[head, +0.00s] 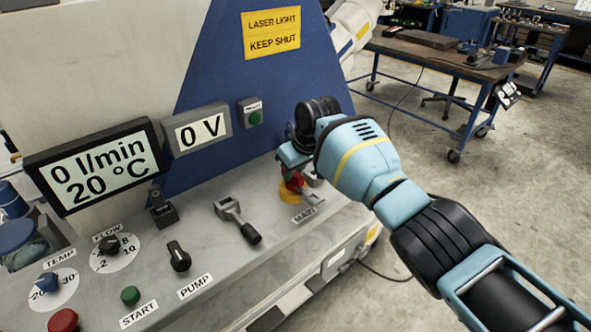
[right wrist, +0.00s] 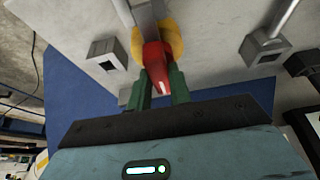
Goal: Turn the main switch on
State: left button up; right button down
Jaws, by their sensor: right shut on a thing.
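The main switch has a red handle (head: 294,183) on a round yellow base (head: 289,196), at the right end of the grey control panel. My right gripper (head: 291,160) reaches the switch from above and is shut on the red handle. In the right wrist view the red handle (right wrist: 157,66) sits between the green fingers, in front of the yellow base (right wrist: 174,40). The fingers partly hide the switch in the head view. My left gripper is not in view.
A lever (head: 238,222), the PUMP knob (head: 179,257) and the green START button (head: 130,295) are on the panel to the left. Open floor lies right.

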aim_at(302, 178)
jog(key=c, duration=1.3)
grip_release()
jog(key=p+v, duration=0.2)
jog(key=v, duration=0.4)
jog(key=shift+s+r, duration=0.1)
jog(key=shift+r, duration=0.2)
jog(key=shift+s+d+r, duration=0.2)
jog(key=shift+r, duration=0.25)
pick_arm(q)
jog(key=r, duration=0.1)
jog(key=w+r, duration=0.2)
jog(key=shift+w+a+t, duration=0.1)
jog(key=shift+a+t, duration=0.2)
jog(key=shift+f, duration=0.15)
